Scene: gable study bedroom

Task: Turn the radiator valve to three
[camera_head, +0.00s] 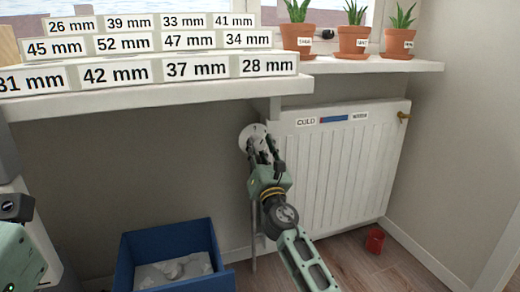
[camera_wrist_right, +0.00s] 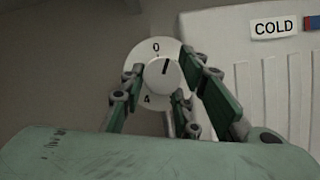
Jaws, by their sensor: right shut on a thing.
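The radiator valve (camera_head: 252,136) is a round white dial at the radiator's upper left edge, partly covered by my right gripper in the head view. In the wrist view its knob (camera_wrist_right: 163,76) carries a black line that points up and slightly right. The dial plate (camera_wrist_right: 157,49) shows a 0 at the top and a 4 at the lower left; its right side is hidden by a finger. My right gripper (camera_wrist_right: 160,84) is shut on the knob, a finger on each side. My left gripper does not show, only part of that arm at the left edge.
The white radiator (camera_head: 340,165) has a CULD/WARM-like label strip (camera_head: 333,119) along its top. A shelf (camera_head: 170,95) with several mm-marked blocks overhangs at left. Potted plants (camera_head: 354,40) stand on the sill. A blue bin (camera_head: 172,262) and a red cup (camera_head: 375,241) are on the floor.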

